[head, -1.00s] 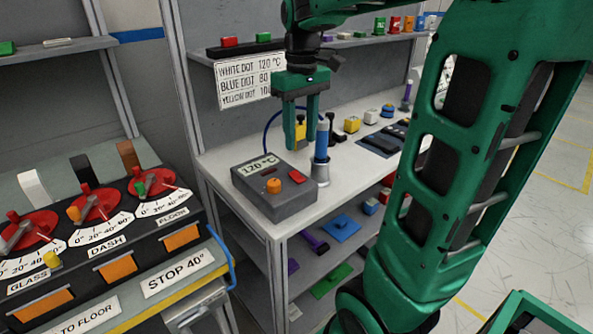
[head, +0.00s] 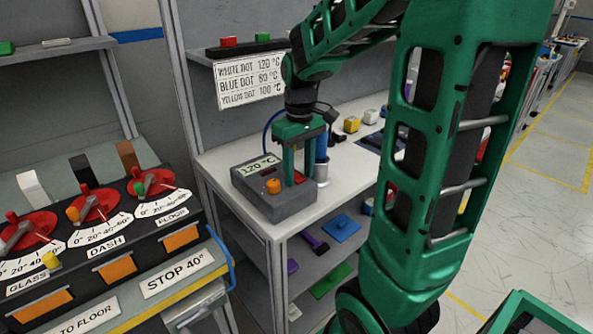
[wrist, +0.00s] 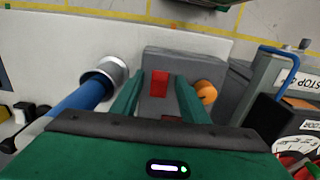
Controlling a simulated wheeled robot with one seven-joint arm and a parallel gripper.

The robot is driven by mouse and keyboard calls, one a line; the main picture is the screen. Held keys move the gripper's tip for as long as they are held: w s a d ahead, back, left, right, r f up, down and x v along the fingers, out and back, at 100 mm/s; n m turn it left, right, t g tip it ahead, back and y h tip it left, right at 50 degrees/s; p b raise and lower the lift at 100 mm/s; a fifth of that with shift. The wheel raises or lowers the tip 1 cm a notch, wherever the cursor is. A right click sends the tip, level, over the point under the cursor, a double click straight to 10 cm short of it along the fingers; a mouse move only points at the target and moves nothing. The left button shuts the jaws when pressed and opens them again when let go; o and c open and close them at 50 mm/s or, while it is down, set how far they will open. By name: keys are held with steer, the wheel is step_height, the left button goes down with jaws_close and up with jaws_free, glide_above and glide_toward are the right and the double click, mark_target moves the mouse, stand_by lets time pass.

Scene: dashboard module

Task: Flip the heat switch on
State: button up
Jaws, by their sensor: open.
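The grey control box (head: 275,205) sits on the white bench with a display (head: 258,166) reading 120 °C, an orange knob (head: 273,186) and a red switch (head: 299,177). In the wrist view the red switch (wrist: 159,82) shows between my fingers, and the orange knob (wrist: 206,92) is just right of them. My gripper (head: 298,181) is open, pointing down over the box's right side, with nothing held. Its fingers partly hide the switch in the head view. I cannot tell whether the fingertips touch the box, or which way the switch is set.
A blue-handled tool (head: 321,150) stands in a metal holder close right of my gripper. A sign with dot temperatures (head: 250,83) hangs behind. A panel with red dials (head: 92,203) stands at left. Yellow blocks (head: 351,124) and other items lie farther back on the bench.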

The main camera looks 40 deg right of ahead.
jaws_close()
steer(key=shift+w+r+g, duration=0.1)
steer(key=shift+w+g, duration=0.25)
steer(key=shift+g, duration=0.75)
steer(key=shift+w+g, duration=0.35)
steer(key=shift+g, duration=0.75)
jaws_free()
steer(key=v, duration=1)
steer(key=shift+w+r, duration=0.25)
steer(key=shift+w, duration=0.05)
steer(key=shift+a, duration=0.1)
